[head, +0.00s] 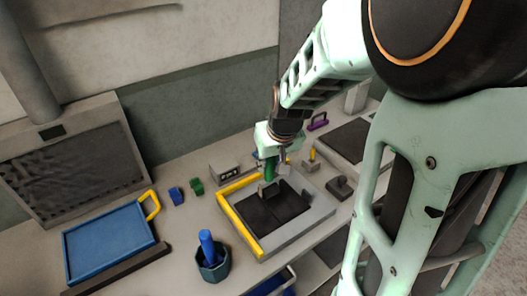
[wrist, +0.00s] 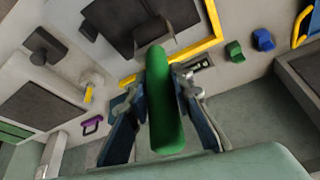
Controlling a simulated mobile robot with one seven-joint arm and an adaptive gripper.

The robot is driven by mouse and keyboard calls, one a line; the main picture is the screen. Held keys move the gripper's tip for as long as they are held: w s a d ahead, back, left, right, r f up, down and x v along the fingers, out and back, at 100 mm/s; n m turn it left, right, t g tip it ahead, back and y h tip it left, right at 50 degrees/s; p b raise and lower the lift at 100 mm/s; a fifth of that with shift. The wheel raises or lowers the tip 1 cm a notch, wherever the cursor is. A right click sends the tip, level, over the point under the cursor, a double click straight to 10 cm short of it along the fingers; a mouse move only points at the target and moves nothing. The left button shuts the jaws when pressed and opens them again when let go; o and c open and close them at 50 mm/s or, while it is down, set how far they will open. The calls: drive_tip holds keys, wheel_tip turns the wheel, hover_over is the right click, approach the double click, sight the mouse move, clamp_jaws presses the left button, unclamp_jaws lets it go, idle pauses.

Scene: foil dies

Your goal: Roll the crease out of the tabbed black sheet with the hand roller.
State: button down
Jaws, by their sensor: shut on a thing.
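My gripper (head: 272,158) is shut on a green handle (wrist: 165,110), which I take to be the hand roller's. The handle also shows in the head view (head: 270,170), upright over the framed bed. A small grey part (head: 268,188) shows at its lower end, at the sheet's far part; I cannot tell whether it touches. The black sheet (head: 270,213) lies in a pale frame with a yellow bar (head: 239,226) on its left. A line crosses the sheet; I cannot tell whether it is the crease. The sheet is partly hidden behind the handle in the wrist view (wrist: 108,18).
A blue panel with a yellow handle (head: 105,243) lies left. A dark cup (head: 213,268) holding a blue-handled thing stands in front. Small blue (head: 176,195) and green (head: 197,187) blocks and a grey box (head: 225,173) sit behind. A dark knobbed block (head: 341,188) is right of the frame.

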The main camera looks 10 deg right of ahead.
sight(269, 181)
drive_tip(key=shift+f+b, duration=1.8)
drive_tip(key=shift+f, duration=1.1)
drive_tip(key=shift+f+b, duration=0.4)
drive_tip(key=shift+f, duration=0.05)
